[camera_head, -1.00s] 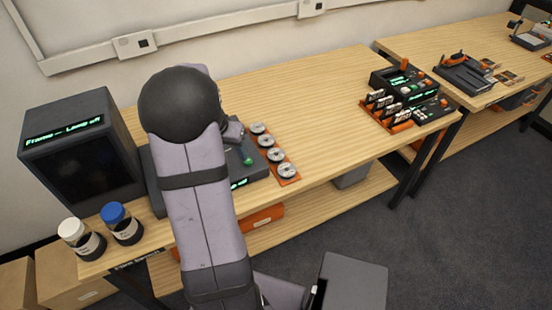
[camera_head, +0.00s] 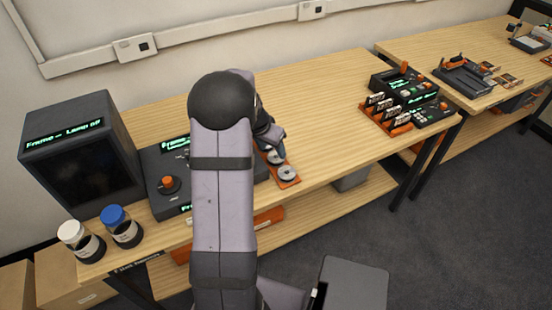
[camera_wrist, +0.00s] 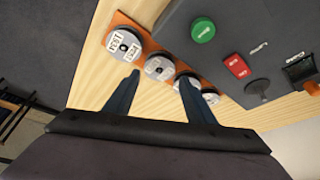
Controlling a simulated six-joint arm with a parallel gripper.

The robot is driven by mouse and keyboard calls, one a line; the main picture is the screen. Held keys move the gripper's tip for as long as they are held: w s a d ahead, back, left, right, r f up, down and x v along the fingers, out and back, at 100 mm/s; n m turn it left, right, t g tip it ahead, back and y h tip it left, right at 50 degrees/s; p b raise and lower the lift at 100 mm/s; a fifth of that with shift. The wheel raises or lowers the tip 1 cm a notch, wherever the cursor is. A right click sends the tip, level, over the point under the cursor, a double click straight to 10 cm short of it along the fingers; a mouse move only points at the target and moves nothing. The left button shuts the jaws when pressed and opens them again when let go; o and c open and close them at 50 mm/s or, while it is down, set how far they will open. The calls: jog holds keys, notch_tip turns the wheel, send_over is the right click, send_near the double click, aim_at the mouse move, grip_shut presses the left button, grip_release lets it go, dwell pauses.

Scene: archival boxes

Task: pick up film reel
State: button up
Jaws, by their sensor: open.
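Several grey film reels sit in a row on an orange tray (camera_wrist: 122,18) in the wrist view. The end film reel (camera_wrist: 124,43) carries a white label. The neighbouring reel (camera_wrist: 159,67) shows just beyond and between my fingertips; another reel (camera_wrist: 187,81) is by the right finger, which partly covers the row. My gripper (camera_wrist: 158,85) is open, with nothing between its fingers. In the head view one reel (camera_head: 288,173) is clear and another (camera_head: 276,157) is partly hidden by my arm; the rest are hidden.
A dark console (camera_head: 163,207) with knobs and buttons lies beside the tray. A monitor box (camera_head: 85,160) and two bottles, white-capped (camera_head: 78,240) and blue-capped (camera_head: 121,226), stand to the left. The bench (camera_head: 320,110) is clear toward the orange rack (camera_head: 388,118) at right.

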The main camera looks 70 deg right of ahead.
aim_at(275, 157)
jog(key=shift+p+x, duration=0.9)
jog(key=shift+x, duration=1.65)
jog(key=shift+a, duration=0.15)
jog(key=shift+c, duration=0.3)
jog(key=c, duration=0.7)
jog(key=shift+o, duration=0.2)
notch_tip(275, 157, up, 10)
jog(key=b, duration=0.2)
jog(key=w+d+r+p, duration=0.2)
jog(key=w+p, duration=0.8)
jog(key=w, duration=0.8)
jog(key=shift+w+d, duration=0.2)
jog(key=shift+d, duration=0.55)
